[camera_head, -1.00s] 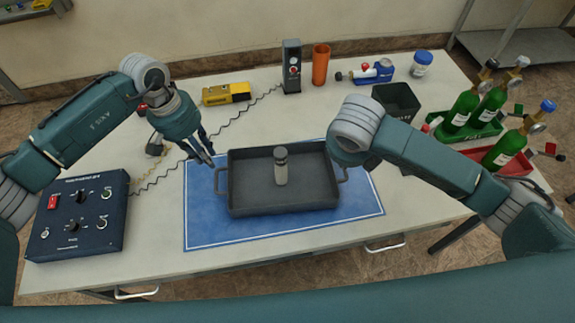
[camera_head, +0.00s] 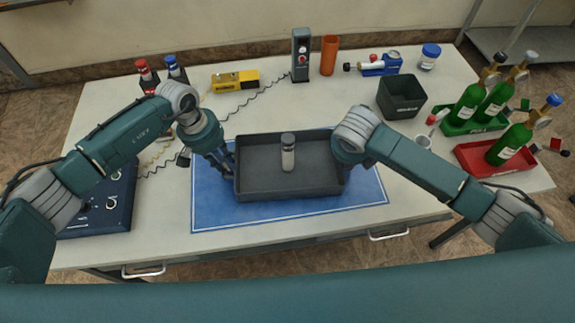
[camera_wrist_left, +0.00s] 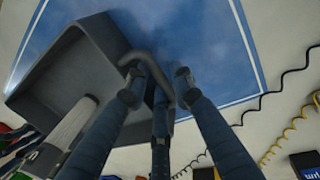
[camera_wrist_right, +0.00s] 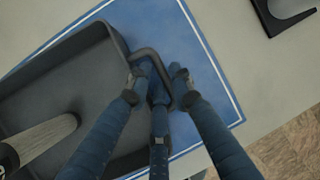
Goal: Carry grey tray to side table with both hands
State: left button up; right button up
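The grey tray (camera_head: 258,190) lies on a blue mat on the workbench, with a small grey-topped cylinder (camera_head: 288,155) standing in it. My left gripper (camera_head: 230,170) is at the tray's left handle. In the left wrist view the fingers (camera_wrist_left: 157,88) straddle the handle (camera_wrist_left: 160,68), with a gap at the right finger. My right gripper is mostly hidden behind its own wrist in the head view. In the right wrist view its fingers (camera_wrist_right: 160,82) straddle the right handle (camera_wrist_right: 149,54), still spread. Firm contact is not visible on either side.
The blue mat (camera_head: 225,215) surrounds the tray. A dark control box (camera_head: 105,210) is at left. A black bin (camera_head: 401,97), green bottles (camera_head: 467,106) and a red tray (camera_head: 480,160) stand at right. A grey metal table (camera_head: 500,42) is at the back right.

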pick_arm(q)
jog(key=shift+w+d+f, duration=0.1)
jog(key=shift+f, duration=0.3)
pick_arm(e)
jog(key=shift+w+d+f, duration=0.1)
jog(key=shift+w+f, duration=0.1)
jog(key=shift+f, duration=0.2)
pick_arm(q)
grip_shut()
pick_arm(e)
grip_shut()
pick_arm(q)
jog(key=shift+r, duration=0.15)
pick_arm(e)
jog(key=shift+r, duration=0.15)
